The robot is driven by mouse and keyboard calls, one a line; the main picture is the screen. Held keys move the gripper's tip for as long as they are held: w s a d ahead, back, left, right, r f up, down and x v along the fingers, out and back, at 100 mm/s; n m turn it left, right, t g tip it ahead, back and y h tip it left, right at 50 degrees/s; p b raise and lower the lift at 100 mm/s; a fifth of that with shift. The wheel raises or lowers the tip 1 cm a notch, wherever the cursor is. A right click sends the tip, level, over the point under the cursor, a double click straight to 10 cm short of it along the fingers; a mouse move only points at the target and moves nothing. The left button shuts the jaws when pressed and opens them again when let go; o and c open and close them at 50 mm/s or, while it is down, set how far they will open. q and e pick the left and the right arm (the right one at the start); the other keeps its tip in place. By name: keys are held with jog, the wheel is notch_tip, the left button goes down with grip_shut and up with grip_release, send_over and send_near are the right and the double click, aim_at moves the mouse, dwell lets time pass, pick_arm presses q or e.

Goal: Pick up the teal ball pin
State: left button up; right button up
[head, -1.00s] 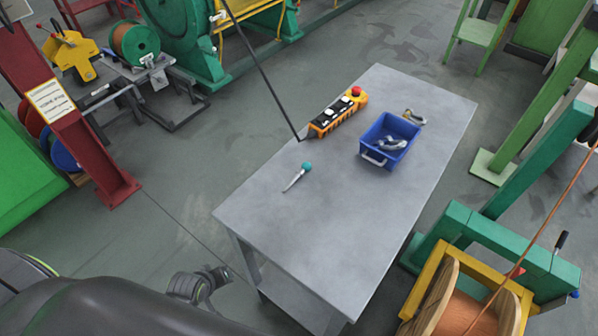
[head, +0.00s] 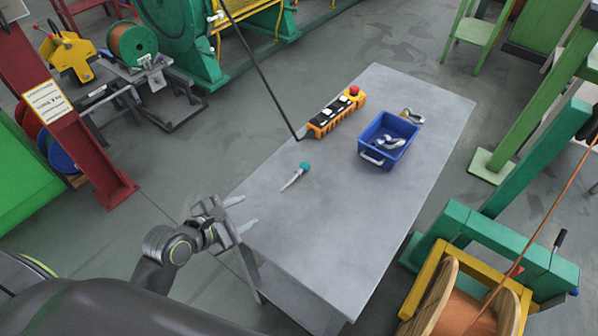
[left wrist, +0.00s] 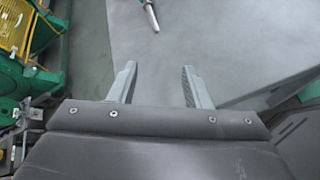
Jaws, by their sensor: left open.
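The teal ball pin (head: 304,167) lies on the grey table (head: 330,230), its round teal head up and to the right of its thin silver shank. The shank also shows at the top of the left wrist view (left wrist: 151,13), where the teal head is cut off. My left gripper (head: 246,213) is open and empty at the left edge of the table, below and to the left of the pin and apart from it. Its two fingers show spread in the left wrist view (left wrist: 158,84). My right gripper is not in view.
A blue bin (head: 378,157) with metal shackles inside stands right of the pin. A shackle (head: 411,115) lies behind it. An orange pendant control (head: 337,112) with a black cable (head: 262,72) lies behind the pin. The table's front half is clear.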

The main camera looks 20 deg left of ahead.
pick_arm(q)
jog(key=w+n, duration=0.1)
jog(key=n, duration=0.1)
jog(key=w+r+n+t, duration=0.1)
jog(key=n, duration=0.1)
jog(key=w+n, duration=0.1)
jog(key=n, duration=0.1)
jog(key=shift+r+t+h, duration=0.3)
jog(key=shift+r+h, duration=0.1)
jog(key=shift+w+d, duration=0.1)
jog(key=shift+w, duration=0.05)
send_near(297, 173)
jog(key=w, duration=0.2)
jog(key=shift+w+d+f+n, duration=0.1)
jog(key=shift+w+f+n, duration=0.05)
jog(key=shift+w+n, duration=0.15)
jog(key=shift+s+d+f+x, duration=0.1)
jog(key=shift+x, duration=0.65)
jog(key=shift+s+d+f+x, duration=0.1)
jog(key=shift+x, duration=0.7)
jog(key=shift+s+d+f+x, duration=0.1)
jog(key=shift+d+f+x, duration=0.05)
jog(key=shift+x, duration=0.6)
jog(key=shift+w+d+f, duration=0.15)
jog(key=shift+w+f, duration=0.1)
jog(key=shift+w, duration=0.35)
grip_shut()
